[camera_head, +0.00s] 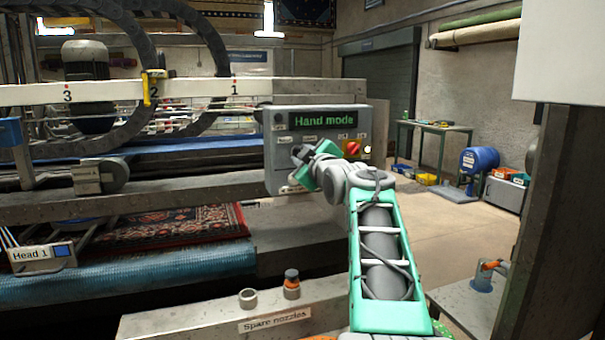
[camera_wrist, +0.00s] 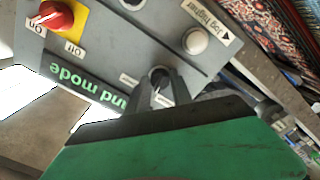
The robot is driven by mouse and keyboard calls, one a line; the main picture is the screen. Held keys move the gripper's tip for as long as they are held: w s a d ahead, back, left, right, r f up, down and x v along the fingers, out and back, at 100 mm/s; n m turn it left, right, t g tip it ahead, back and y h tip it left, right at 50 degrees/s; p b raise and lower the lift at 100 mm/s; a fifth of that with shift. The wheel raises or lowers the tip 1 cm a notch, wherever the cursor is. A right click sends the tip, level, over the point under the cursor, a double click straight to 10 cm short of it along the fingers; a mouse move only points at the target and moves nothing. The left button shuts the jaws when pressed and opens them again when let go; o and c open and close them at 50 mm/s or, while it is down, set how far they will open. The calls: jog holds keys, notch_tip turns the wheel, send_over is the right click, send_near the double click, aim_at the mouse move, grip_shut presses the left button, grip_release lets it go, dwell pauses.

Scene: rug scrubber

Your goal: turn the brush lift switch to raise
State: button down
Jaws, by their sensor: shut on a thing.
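The grey control panel (camera_head: 276,168) stands on the machine; its display (camera_head: 323,121) reads "Hand mode". My gripper (camera_head: 305,160) is at the panel's lower middle in the head view. In the wrist view my gripper's (camera_wrist: 160,88) dark fingers are shut on a small black switch knob (camera_wrist: 158,73), one finger on each side. A pale pointer line shows between the fingers. Small white labels beside the knob are too small to read, so I cannot confirm its name or setting. The gripper hides this knob in the head view.
A red knob on a yellow plate (camera_wrist: 52,17) and a white button (camera_wrist: 195,41) beside a "Jog higher" label are on the same panel. A spare-nozzle ledge (camera_head: 190,322) is below left. Open floor lies right of the panel.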

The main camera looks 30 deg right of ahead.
jog(key=shift+n+b, duration=2.65)
jog(key=shift+n, duration=0.55)
jog(key=c, duration=1.1)
grip_release()
jog(key=b+v, duration=0.1)
jog(key=v, duration=0.6)
jog(key=shift+s, duration=0.35)
jog(key=shift+a, duration=0.1)
